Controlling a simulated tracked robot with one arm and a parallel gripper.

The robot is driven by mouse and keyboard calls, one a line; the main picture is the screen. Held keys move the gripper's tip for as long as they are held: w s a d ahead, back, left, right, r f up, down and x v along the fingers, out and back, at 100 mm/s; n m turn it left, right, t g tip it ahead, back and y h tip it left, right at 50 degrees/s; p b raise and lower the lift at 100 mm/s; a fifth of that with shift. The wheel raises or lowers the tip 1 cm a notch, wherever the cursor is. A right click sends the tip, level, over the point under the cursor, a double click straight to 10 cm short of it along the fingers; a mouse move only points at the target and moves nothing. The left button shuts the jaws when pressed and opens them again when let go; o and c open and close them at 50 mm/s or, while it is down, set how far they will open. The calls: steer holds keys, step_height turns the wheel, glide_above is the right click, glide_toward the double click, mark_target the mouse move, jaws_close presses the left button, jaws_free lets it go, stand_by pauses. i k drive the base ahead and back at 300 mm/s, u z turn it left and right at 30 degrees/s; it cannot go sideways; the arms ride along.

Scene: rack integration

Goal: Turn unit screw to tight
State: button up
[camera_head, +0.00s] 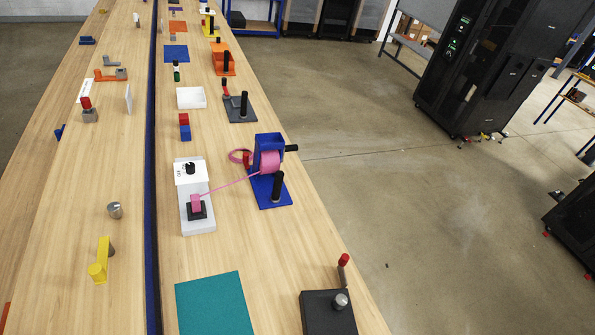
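I cannot make out any unit screw in this view. A tall black rack cabinet (492,75) stands on the floor at the upper right, with small green lights on a panel on its front. Part of another black cabinet (575,225) shows at the right edge. Any screws on them are too small to tell. My gripper is not in view.
A long wooden bench (140,175) fills the left, holding a teal mat (215,305), a blue stand with a pink spool (270,160) and a dark block with a red-tipped lever (328,312). Open concrete floor (440,230) lies between bench and cabinets.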

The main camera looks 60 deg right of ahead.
mark_target(340, 301)
steer(key=u, duration=0.65)
steer(key=k, duration=2)
steer(key=z, duration=1.8)
steer(key=i, duration=1.65)
